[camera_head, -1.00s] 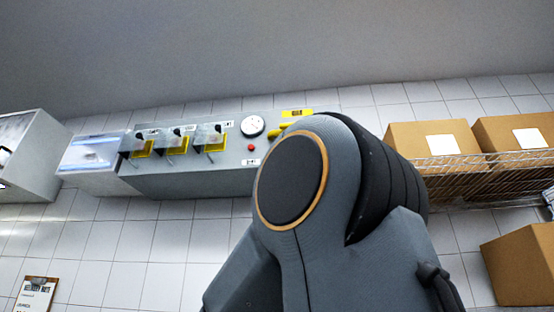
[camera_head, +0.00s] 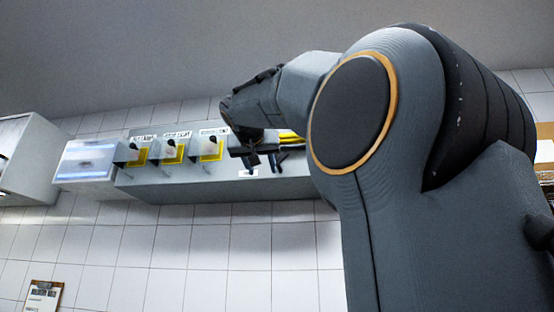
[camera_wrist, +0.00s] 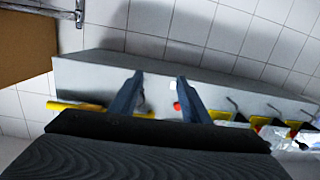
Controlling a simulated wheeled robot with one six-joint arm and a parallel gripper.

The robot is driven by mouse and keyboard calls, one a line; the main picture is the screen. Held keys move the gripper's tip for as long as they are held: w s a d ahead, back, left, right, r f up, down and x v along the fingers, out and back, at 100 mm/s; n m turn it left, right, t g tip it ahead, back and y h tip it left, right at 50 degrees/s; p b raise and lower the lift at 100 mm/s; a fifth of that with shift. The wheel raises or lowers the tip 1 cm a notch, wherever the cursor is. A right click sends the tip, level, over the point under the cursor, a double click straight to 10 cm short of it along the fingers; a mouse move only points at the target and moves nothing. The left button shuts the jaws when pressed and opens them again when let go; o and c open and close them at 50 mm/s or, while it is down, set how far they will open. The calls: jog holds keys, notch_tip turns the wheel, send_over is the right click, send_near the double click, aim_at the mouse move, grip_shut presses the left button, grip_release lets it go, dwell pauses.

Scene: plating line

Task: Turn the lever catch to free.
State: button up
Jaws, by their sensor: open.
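A yellow bar (camera_head: 291,138), which I take to be the lever catch, is at the right part of the grey wall panel (camera_head: 215,182). My arm and gripper partly hide it in the head view. In the wrist view the yellow bar (camera_wrist: 75,106) lies at the left, and one finger crosses in front of its inner end. My gripper (camera_head: 265,160) is open in front of the panel. In the wrist view its two fingers (camera_wrist: 160,82) stand apart with nothing held between them. I cannot tell whether a finger touches the bar, nor read its setting.
Several yellow-backed switches, including one (camera_head: 211,148), line the panel to the left of my gripper. A red button (camera_wrist: 177,106) is close beside one finger in the wrist view. A lit screen box (camera_head: 87,160) is further left. A cardboard box (camera_wrist: 25,45) and rack are near.

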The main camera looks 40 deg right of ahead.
jog(key=s+d+r+m+h, duration=0.1)
jog(key=s+r, duration=0.2)
jog(key=r, duration=0.3)
jog(key=p+x, duration=0.4)
jog(key=x, duration=0.3)
jog(key=shift+d+p, duration=0.15)
jog(key=shift+p, duration=0.2)
jog(key=shift+s, duration=0.1)
jog(key=c, duration=1)
jog(key=shift+c, duration=0.2)
